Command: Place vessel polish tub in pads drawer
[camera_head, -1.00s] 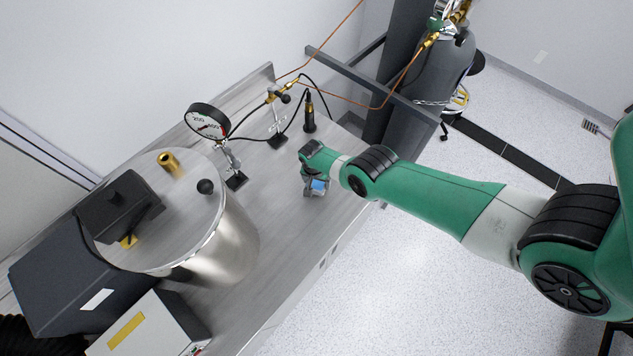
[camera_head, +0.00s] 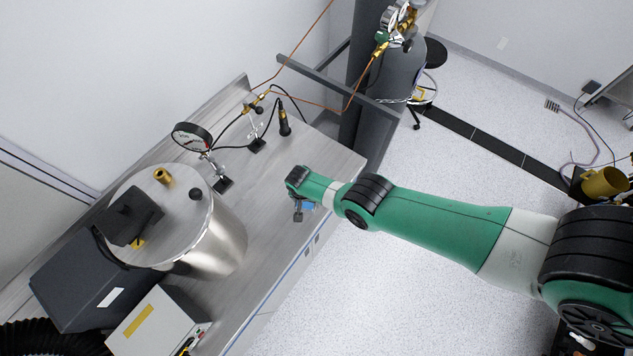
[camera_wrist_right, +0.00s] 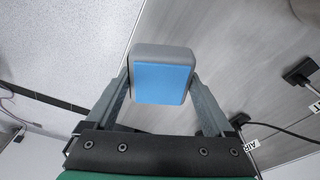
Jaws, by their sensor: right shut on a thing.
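My right gripper (camera_head: 297,214) is at the front edge of the metal bench. It is shut on a small grey tub with a blue face (camera_head: 309,206), which I take to be the vessel polish tub. In the right wrist view the tub (camera_wrist_right: 162,82) sits between the two fingers (camera_wrist_right: 160,100), with its blue face toward the camera. The bench front (camera_head: 297,265) shows small dark marks and a thin blue line along it. I cannot tell which part is the pads drawer, and no open drawer is clear. My left gripper is out of view.
A large steel vessel (camera_head: 215,238) stands on the bench, with a pressure gauge (camera_head: 192,137) behind it. A grey box (camera_head: 158,325) is at the near end. The bench top (camera_head: 260,205) between vessel and gripper is clear.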

